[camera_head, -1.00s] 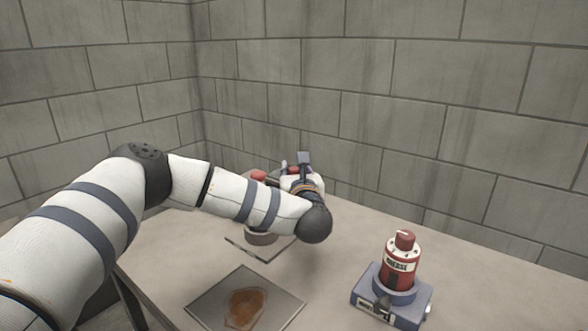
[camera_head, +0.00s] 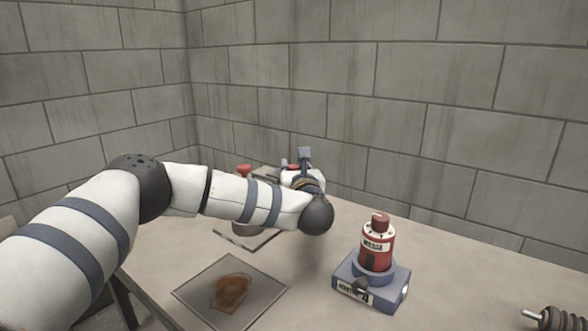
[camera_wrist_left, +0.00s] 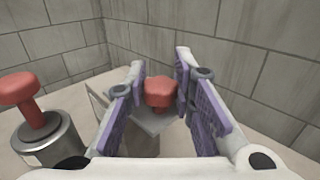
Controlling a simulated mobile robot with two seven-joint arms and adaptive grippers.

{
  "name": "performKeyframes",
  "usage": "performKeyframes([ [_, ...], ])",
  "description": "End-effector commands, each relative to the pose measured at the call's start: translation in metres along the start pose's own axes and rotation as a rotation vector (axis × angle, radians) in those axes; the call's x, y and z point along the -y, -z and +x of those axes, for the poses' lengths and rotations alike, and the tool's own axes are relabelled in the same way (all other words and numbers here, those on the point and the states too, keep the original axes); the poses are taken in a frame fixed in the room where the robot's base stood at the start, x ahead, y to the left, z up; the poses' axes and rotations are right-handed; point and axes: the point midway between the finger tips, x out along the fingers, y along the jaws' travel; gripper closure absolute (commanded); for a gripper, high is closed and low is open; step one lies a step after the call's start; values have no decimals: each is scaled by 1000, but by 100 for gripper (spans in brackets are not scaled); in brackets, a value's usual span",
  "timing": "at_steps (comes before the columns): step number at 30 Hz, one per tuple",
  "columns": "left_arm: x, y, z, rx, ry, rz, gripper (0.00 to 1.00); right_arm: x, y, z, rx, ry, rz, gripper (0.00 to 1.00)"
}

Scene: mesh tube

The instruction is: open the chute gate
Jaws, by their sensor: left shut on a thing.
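My left gripper (camera_head: 303,158) is at the back of the table, partly hidden by its own arm in the head view. In the left wrist view its two purple-lined fingers (camera_wrist_left: 160,97) are on either side of a red knob (camera_wrist_left: 160,92) and shut on it. The knob stands over a light grey block or plate (camera_wrist_left: 152,122); how the two join is hidden. Which part is the chute gate itself is not clear. My right gripper is not in view.
A metal canister (camera_wrist_left: 47,140) with a red plunger knob (camera_wrist_left: 18,88) stands left of my fingers. A red-and-white dial cylinder (camera_head: 377,245) sits on a blue base (camera_head: 370,282). A square plate (camera_head: 195,293) with a brown stain lies in front. A dark ribbed thing (camera_head: 555,318) shows at lower right.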

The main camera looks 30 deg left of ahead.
Motion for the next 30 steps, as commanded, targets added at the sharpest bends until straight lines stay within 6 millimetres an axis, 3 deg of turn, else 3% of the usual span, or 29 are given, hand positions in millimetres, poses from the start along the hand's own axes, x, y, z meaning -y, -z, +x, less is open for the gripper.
performKeyframes([
  [2, -1, 2, 0, -5, -2, 2, 100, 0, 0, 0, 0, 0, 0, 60],
  [3, -1, 2, 0, -5, -2, 2, 75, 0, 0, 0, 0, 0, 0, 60],
  [6, -1, 2, 0, -4, -2, 2, 56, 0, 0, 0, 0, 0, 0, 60],
  [17, 0, 1, -8, -3, 1, 0, 56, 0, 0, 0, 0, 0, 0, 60],
  [27, 0, 1, -94, -3, 3, 2, 56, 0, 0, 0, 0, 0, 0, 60],
  [30, 0, 1, -110, -3, 1, 2, 56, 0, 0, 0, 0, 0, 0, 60],
])
